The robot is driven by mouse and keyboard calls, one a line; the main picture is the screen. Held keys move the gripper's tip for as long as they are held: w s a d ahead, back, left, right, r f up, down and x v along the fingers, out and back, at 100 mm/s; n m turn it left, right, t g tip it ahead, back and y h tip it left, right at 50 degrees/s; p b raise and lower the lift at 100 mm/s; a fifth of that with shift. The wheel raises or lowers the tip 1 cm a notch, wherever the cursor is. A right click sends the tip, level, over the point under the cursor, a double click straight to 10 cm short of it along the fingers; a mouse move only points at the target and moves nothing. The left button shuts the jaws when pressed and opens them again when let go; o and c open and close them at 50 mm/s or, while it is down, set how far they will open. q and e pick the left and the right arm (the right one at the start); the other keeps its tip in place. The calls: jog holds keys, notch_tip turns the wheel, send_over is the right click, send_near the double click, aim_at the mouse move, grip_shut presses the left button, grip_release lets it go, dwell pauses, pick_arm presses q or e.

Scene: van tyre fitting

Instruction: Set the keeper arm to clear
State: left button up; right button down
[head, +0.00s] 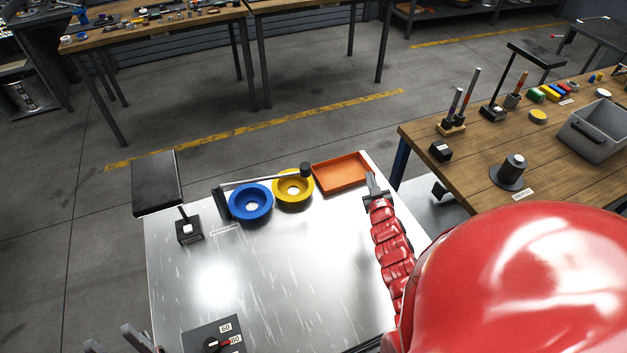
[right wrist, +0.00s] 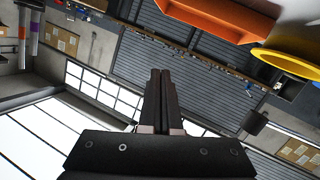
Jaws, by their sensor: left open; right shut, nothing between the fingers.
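The keeper arm (head: 258,180) is a thin grey bar with a black knob (head: 305,169) at its right end. It runs from a dark upright post (head: 221,203) at left across the back of a blue ring-shaped holder (head: 251,204) and a yellow one (head: 293,190). The yellow holder also shows in the right wrist view (right wrist: 288,62). My right gripper (head: 372,183) is shut and empty, right of the knob and apart from it; its closed fingers show in the right wrist view (right wrist: 160,100). My left gripper (head: 114,341) is open and empty at the lower left edge.
An orange tray (head: 340,172) lies right of the yellow holder, close to my right gripper. A black panel on a stand (head: 157,183) is at the table's left. A dial plate (head: 213,336) sits at the front. The metal table's middle (head: 285,270) is clear.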

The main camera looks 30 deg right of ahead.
jog(key=s+a+r+n+t+y, duration=0.1)
jog(key=s+a+t+y, duration=0.15)
jog(key=a, duration=0.55)
jog(key=s+a+r+t+y, duration=0.1)
jog(key=s+a+y, duration=0.3)
jog(key=a, duration=0.4)
jog(key=p, duration=0.5)
send_near(308, 173)
jog(key=w, duration=0.6)
jog(key=shift+d+r, duration=0.15)
jog(key=shift+d, duration=0.05)
jog(key=shift+w+f, duration=0.2)
jog(key=shift+w, duration=0.25)
jog(key=w, duration=0.1)
jog(key=w+d+b, duration=0.1)
jog(key=w, duration=0.1)
jog(key=shift+w+d, duration=0.1)
jog(key=shift+d, duration=0.1)
